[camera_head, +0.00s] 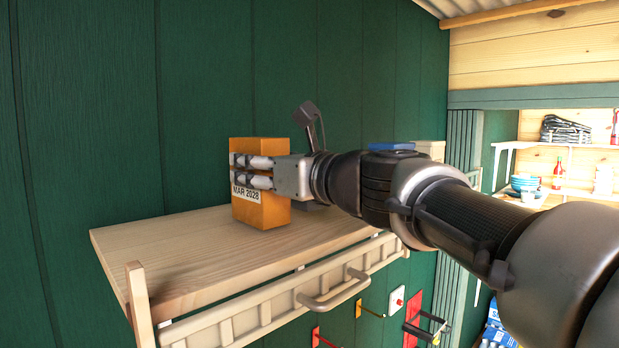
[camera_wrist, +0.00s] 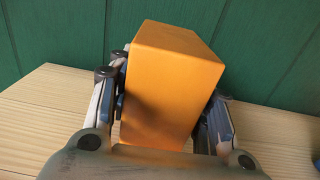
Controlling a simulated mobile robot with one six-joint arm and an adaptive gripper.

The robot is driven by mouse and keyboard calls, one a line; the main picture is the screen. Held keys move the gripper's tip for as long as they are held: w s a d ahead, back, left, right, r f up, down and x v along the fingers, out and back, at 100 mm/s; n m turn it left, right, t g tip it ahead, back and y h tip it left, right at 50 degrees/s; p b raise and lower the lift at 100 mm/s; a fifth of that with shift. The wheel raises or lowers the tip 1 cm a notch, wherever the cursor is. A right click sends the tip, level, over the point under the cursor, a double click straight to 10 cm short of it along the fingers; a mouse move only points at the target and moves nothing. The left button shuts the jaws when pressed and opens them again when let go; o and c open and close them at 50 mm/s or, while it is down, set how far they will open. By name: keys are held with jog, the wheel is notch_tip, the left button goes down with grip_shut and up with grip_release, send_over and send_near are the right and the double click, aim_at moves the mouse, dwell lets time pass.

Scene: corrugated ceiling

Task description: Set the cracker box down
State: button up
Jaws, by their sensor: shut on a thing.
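My gripper (camera_head: 252,171) comes from the right and is shut on the box's upper half. In the wrist view the orange box (camera_wrist: 165,85) stands between my two fingers, one on each side, with the wooden surface (camera_wrist: 50,110) around it. The box's lower edge appears at or very near the shelf top; I cannot tell whether it touches.
A green plank wall (camera_head: 100,110) rises right behind the shelf. A rail with a handle (camera_head: 335,292) runs along the shelf's front, with a post (camera_head: 138,300) at the left corner. Bare shelf lies left of the box. Shelves with bowls (camera_head: 524,183) stand far right.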

jog(key=shift+f, duration=0.15)
jog(key=o, duration=0.9)
jog(key=shift+f, duration=0.15)
jog(key=o, duration=0.5)
jog(key=shift+r, duration=0.2)
jog(key=b+v, duration=0.2)
jog(key=v, duration=1)
jog(key=shift+f, duration=0.1)
